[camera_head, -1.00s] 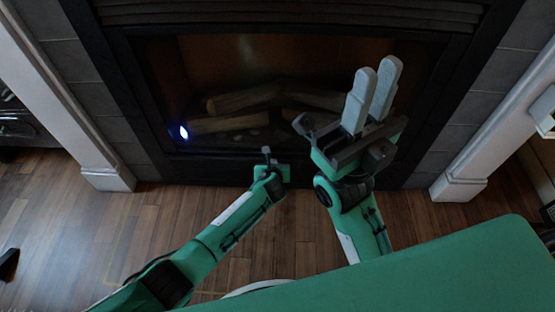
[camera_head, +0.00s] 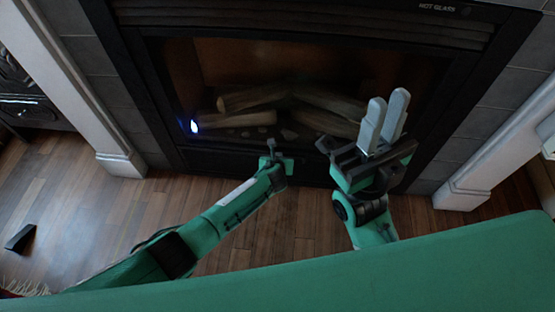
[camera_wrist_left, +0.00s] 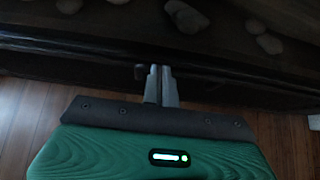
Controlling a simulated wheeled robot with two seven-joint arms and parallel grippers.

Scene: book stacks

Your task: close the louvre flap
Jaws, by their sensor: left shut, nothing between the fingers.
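The dark fireplace has a slatted louvre band (camera_head: 300,37) across its top. A dark lower panel (camera_head: 215,160) runs under the firebox opening; its angle is too dark to read, and I cannot tell which part is the louvre flap. My right gripper (camera_head: 384,120) is raised before the firebox's right side, fingers side by side, any gap unclear.
Logs (camera_head: 255,97) and pale stones lie in the firebox, with a bright bluish light (camera_head: 194,126) at its left. White pilasters stand on the left (camera_head: 75,90) and right (camera_head: 500,145).

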